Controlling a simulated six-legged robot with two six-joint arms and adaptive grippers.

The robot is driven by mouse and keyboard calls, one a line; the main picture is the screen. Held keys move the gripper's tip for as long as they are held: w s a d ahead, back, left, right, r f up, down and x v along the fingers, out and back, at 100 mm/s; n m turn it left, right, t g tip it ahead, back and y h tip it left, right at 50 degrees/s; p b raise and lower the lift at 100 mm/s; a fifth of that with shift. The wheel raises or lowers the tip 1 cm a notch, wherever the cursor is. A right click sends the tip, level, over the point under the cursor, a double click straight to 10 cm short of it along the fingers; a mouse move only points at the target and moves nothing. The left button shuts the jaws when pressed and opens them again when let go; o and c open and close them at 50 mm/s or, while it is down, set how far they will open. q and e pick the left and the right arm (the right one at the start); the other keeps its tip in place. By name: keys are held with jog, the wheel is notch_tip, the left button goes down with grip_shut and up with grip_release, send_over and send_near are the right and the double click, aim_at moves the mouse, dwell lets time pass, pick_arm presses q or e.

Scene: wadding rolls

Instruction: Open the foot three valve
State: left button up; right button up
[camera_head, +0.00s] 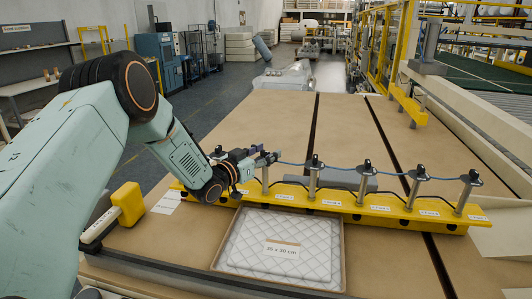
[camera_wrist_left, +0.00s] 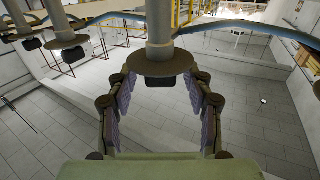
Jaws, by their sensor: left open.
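A yellow bar (camera_head: 350,206) carries a row of upright grey posts with dark caps, linked by a thin blue hose (camera_head: 340,166). White labels on the bar are too small to read surely, so I cannot tell which is foot three. My left gripper (camera_head: 262,157) is at the top of a post (camera_head: 265,176) in the left part of the row. In the left wrist view, my left gripper (camera_wrist_left: 160,92) is open, its fingers on both sides of a grey post (camera_wrist_left: 160,22) with a dark round disc (camera_wrist_left: 160,66). I cannot tell whether they touch. My right gripper is out of view.
A framed quilted pad (camera_head: 282,250) labelled 35 x 30 cm lies in front of the bar on the brown table (camera_head: 265,115). Dark slots (camera_head: 314,110) cross the table. More posts (camera_head: 415,187) stand to the right. A yellow block (camera_head: 128,203) is at left. The table behind the bar is mostly clear.

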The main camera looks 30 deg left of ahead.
pick_arm(q)
jog(key=shift+a+r, duration=0.1)
jog(key=shift+w, duration=0.2)
jog(key=c, duration=0.4)
grip_shut()
